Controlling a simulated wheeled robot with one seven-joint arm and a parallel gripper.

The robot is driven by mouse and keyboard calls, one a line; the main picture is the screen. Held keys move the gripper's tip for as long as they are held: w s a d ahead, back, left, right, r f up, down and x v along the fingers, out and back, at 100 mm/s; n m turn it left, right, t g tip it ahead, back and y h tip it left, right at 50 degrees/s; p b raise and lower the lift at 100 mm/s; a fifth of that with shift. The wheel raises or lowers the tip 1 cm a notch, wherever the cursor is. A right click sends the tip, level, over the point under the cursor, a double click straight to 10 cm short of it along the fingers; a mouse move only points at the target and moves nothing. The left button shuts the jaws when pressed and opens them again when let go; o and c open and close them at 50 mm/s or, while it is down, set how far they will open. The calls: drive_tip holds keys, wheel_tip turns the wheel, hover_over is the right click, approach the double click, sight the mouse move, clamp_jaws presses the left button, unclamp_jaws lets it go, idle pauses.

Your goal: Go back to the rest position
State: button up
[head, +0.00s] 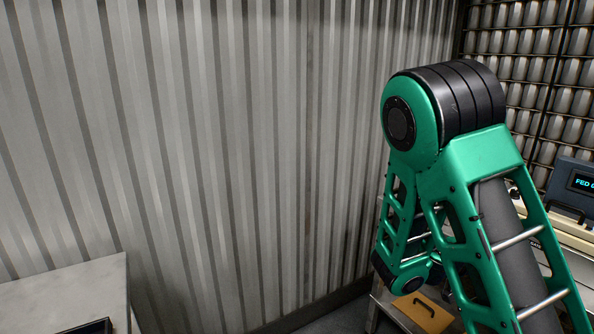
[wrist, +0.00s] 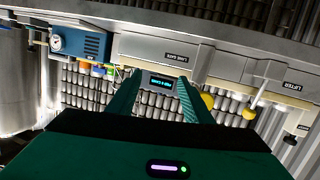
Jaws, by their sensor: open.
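My gripper (wrist: 155,92) shows in the wrist view as two green fingers spread apart, with nothing between them. Beyond the fingertips is a small dark display (wrist: 161,84) with cyan text. In the head view my green arm stands folded on the right, with its black-banded joint at the top. The gripper itself cannot be made out there, as the arm hides what lies behind it.
In the head view, a grey table (head: 65,290) stands at lower left, a wooden panel with a dark handle (head: 425,308) lies low by my arm, and a blue display unit (head: 575,182) is at right. The wrist view shows a blue dial box (wrist: 80,42) and a yellow knob (wrist: 248,113).

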drive_tip(key=s+f+g+y, duration=0.2)
drive_tip(key=s+g+y, duration=0.15)
drive_tip(key=s, duration=0.35)
drive_tip(key=s+f+g+y, duration=0.2)
drive_tip(key=s+y, duration=0.2)
drive_tip(key=s, duration=0.4)
drive_tip(key=s+a+r+n+t+y, duration=0.1)
drive_tip(key=s+a+r+n+y, duration=0.4)
drive_tip(key=s+a, duration=0.6)
drive_tip(key=n+y, duration=0.2)
drive_tip(key=shift+s+a+n, duration=0.25)
drive_tip(key=shift+s+n, duration=0.05)
drive_tip(key=shift+r+y, duration=0.1)
drive_tip(key=shift+y, duration=0.15)
drive_tip(key=shift+w+f, duration=0.25)
drive_tip(key=shift+w, duration=0.35)
